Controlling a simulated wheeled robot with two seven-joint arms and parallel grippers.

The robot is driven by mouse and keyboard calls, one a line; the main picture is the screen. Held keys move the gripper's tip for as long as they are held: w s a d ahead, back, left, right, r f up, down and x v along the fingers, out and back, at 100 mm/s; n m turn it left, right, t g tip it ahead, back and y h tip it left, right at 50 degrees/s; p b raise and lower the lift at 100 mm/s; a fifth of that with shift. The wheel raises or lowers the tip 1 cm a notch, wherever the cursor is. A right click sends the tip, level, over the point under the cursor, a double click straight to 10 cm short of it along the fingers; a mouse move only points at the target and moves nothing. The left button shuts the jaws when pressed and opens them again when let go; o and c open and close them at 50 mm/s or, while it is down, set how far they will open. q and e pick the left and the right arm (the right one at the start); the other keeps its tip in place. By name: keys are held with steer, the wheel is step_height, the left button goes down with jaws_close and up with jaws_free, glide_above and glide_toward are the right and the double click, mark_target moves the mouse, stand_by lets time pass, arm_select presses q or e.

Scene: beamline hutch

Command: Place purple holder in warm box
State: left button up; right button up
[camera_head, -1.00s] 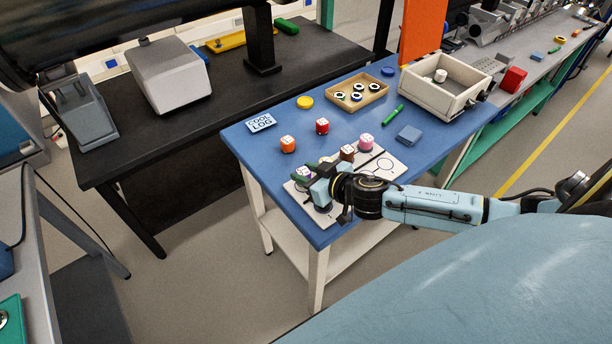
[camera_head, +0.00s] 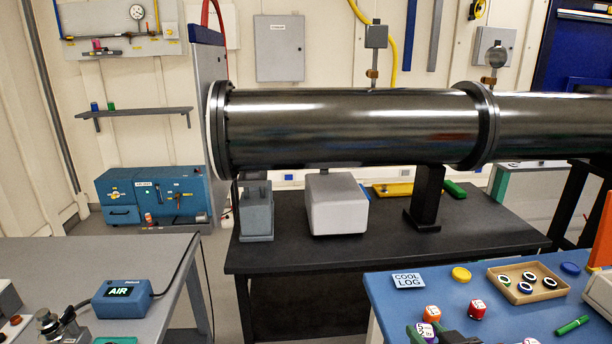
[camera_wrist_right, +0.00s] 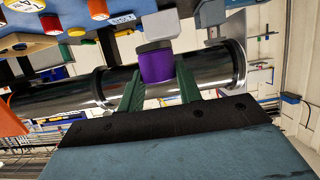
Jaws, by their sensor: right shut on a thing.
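The purple holder (camera_wrist_right: 157,66) is held between the green fingers of my right gripper (camera_wrist_right: 157,82) in the right wrist view. In the head view the holder's white labelled cap (camera_head: 425,330) shows at the bottom edge, between the fingertips of the right gripper (camera_head: 427,336). Most of that gripper is cut off by the frame. My left gripper is not in view. I cannot identify a warm box with certainty in either view.
An orange holder (camera_head: 432,314) and a red holder (camera_head: 477,309) stand on the blue table (camera_head: 390,303). A tray of rings (camera_head: 527,283) and a green marker (camera_head: 571,325) lie to the right. A black bench (camera_head: 330,250) bears a large metal pipe (camera_head: 350,125). A blue machine (camera_head: 155,195) stands back left.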

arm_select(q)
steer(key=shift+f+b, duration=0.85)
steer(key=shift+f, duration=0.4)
arm_select(e)
steer(key=shift+s+a+r+m+h, duration=0.3)
steer(key=shift+s+a+r, duration=0.15)
steer(key=shift+s+a, duration=0.15)
steer(key=shift+s+a+r+m+h, duration=0.3)
steer(key=shift+s+a+r, duration=0.15)
steer(key=shift+s, duration=0.25)
steer(key=shift+f, duration=0.1)
steer(key=shift+m+h, duration=0.3)
steer(key=shift+h, duration=0.1)
steer(key=w+d+f+p, duration=0.1)
steer(key=d+f, duration=0.1)
steer(key=f, duration=0.1)
steer(key=w+d+f+p, duration=0.1)
steer(key=d+f, duration=0.2)
steer(key=w+d+f+p, duration=0.1)
steer(key=d+f, duration=0.2)
steer(key=shift+f+p, duration=0.2)
steer(key=shift+p, duration=0.2)
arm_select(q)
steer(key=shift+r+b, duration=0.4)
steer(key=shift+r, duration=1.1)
arm_select(e)
steer(key=shift+f, duration=2.05)
